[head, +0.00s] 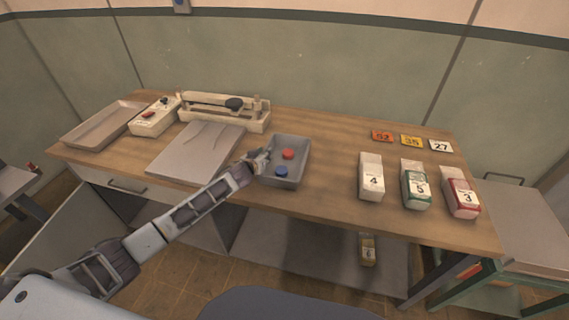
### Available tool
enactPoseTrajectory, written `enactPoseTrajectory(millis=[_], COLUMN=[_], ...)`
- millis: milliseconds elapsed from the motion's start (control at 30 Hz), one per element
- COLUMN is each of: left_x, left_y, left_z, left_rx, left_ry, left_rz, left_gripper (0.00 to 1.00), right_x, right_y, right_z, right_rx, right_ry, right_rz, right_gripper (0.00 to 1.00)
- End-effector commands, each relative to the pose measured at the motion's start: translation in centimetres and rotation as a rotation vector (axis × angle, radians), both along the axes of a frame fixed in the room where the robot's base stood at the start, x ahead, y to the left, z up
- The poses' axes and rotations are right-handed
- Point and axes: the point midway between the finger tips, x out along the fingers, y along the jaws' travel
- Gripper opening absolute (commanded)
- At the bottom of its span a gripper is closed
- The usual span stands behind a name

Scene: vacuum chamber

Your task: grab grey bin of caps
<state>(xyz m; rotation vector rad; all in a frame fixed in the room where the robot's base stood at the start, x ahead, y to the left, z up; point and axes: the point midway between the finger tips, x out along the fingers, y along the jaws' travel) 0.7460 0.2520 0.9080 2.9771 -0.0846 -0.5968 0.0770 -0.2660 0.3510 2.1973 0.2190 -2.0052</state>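A small grey bin (292,172) sits on the wooden table (330,196), a little right of its middle. A red cap (288,154) and a blue cap (281,171) lie in it. My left arm reaches in from the lower left, and my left gripper (259,161) is at the bin's left wall. The gripper is small and overlaps the wall, so I cannot tell whether its fingers are closed on the rim. My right gripper is not in view.
Left of the bin lie a grey board (180,163), a long beige device (225,111), a white box (152,121) and a shallow tray (85,137). To the right stand cartons marked 4 (371,181), 5 (417,190) and 3 (462,199). Number cards (411,141) lie behind them.

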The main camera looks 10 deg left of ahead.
Motion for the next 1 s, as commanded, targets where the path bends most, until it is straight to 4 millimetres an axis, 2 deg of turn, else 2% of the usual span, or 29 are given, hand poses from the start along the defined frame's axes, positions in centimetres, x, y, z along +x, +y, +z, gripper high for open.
enactPoseTrajectory(millis=[433, 667, 1000], left_x=[0.02, 0.01, 0.01], left_y=[-0.02, -0.02, -0.01], left_z=[0.0, 0.0, 0.0], left_rx=[-0.001, -0.001, -0.001], left_ry=[0.0, 0.0, 0.0], left_rz=[0.0, 0.0, 0.0], left_gripper=[0.29, 0.01, 0.0], right_x=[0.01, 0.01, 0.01], right_y=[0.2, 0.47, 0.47], right_z=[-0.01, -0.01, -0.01], right_rx=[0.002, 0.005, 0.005], right_ry=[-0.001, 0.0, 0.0], right_rz=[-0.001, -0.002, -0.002], right_gripper=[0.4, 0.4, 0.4])
